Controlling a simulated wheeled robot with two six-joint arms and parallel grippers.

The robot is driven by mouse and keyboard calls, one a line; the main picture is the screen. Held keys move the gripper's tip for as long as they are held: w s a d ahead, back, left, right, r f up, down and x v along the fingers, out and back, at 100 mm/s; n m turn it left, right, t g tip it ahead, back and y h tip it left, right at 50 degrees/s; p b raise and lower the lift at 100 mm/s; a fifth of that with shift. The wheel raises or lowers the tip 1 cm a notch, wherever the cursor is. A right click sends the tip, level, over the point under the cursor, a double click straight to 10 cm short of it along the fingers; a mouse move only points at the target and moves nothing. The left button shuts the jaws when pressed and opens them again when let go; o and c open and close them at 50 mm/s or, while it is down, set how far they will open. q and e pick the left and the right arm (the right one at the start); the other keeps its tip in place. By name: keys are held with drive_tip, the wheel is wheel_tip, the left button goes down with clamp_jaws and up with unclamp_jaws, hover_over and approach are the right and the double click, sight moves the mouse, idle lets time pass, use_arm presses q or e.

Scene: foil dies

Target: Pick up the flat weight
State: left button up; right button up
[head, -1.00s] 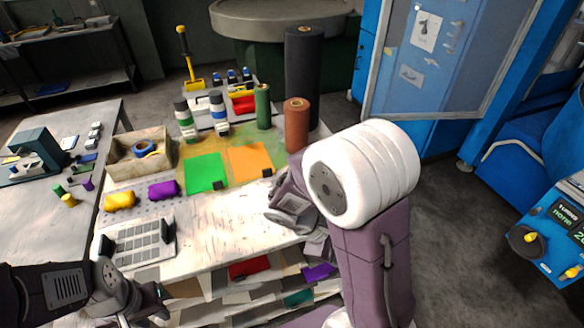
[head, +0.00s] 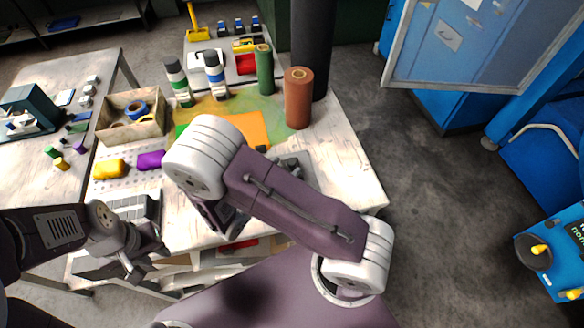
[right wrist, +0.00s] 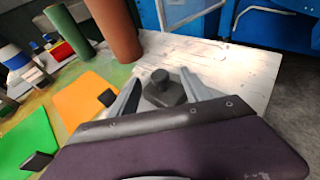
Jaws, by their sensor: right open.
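The flat weight, a dark grey block with a round knob on top (right wrist: 162,88), sits on the worn white bench top in the right wrist view. My right gripper (right wrist: 163,80) is open, with one finger on each side of the weight; I cannot tell whether either touches it. In the head view my right arm crosses the bench and hides most of that spot; grey parts show just beyond the arm. My left gripper (head: 150,262) hangs near the front left bench edge, and its jaw opening is unclear.
An orange sheet (right wrist: 88,103) with a black clip and a green sheet (right wrist: 25,140) lie left of the weight. A brown roll (head: 298,98) and green roll (head: 264,70) stand behind. A box with tape (head: 130,118) is at left. The bench's right side is clear.

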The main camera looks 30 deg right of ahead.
sight(291, 163)
drive_tip(key=x, duration=0.5)
drive_tip(key=shift+w+d+f+p, duration=0.15)
drive_tip(key=shift+w+f+p, duration=0.15)
drive_tip(key=shift+f+p, duration=0.1)
drive_tip(key=shift+s+r, duration=0.1)
drive_tip(key=shift+s, duration=0.05)
drive_tip(key=shift+c, duration=0.7)
clamp_jaws()
